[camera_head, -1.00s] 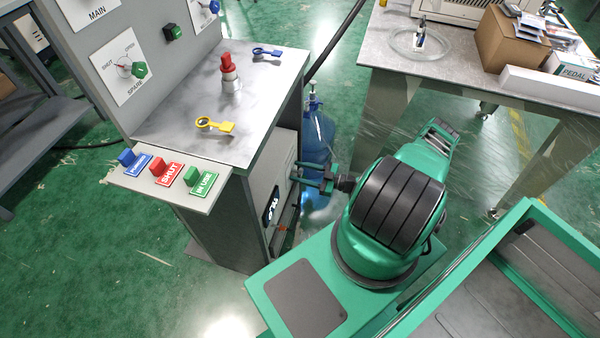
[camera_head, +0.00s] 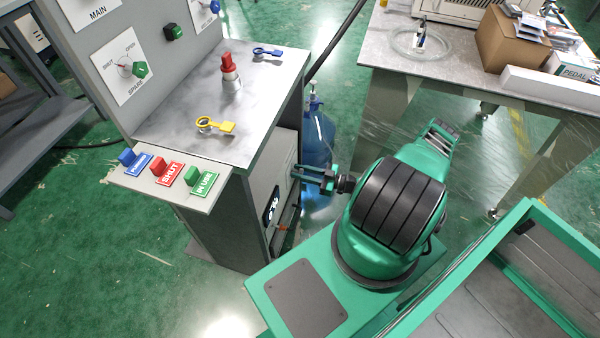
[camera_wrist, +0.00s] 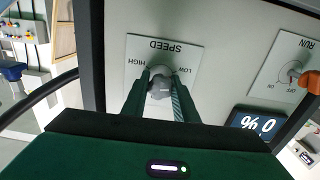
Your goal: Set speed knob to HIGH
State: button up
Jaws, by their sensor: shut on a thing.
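The speed knob (camera_wrist: 159,88) is a grey knob on a white SPEED plate (camera_wrist: 163,54), which appears upside down in the wrist view. HIGH is printed at the plate's left in the picture and LOW at its right. My gripper (camera_wrist: 161,77) has one finger on each side of the knob and is shut on it. The fingers partly cover the knob, and I cannot tell where it points. In the head view my gripper (camera_head: 299,173) reaches the side of the grey cabinet; the knob is hidden there.
A blue water bottle (camera_head: 317,138) stands behind my gripper.

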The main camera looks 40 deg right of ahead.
jog(key=m, duration=0.5)
jog(key=shift+w+d+m, duration=0.15)
jog(key=shift+d+m, duration=0.15)
jog(key=m, duration=0.5)
jog(key=shift+d, duration=0.1)
jog(key=m, duration=0.5)
jog(key=shift+f+m, duration=0.1)
jog(key=shift+m, duration=0.3)
jog(key=m, duration=0.5)
jog(key=shift+a+f, duration=0.1)
jog(key=shift+a, duration=0.15)
jog(key=m, duration=0.5)
jog(key=shift+s+a+m, duration=0.1)
jog(key=shift+s+m, duration=0.1)
jog(key=shift+m, duration=0.2)
jog(key=m, duration=0.5)
jog(key=shift+a+m, duration=0.1)
jog(key=shift+m, duration=0.2)
jog(key=m, duration=0.6)
jog(key=shift+w+r, duration=0.1)
jog(key=shift+r, duration=0.1)
jog(key=m, duration=0.2)
jog(key=shift+r+m, duration=0.1)
jog(key=shift+m, duration=1.4)
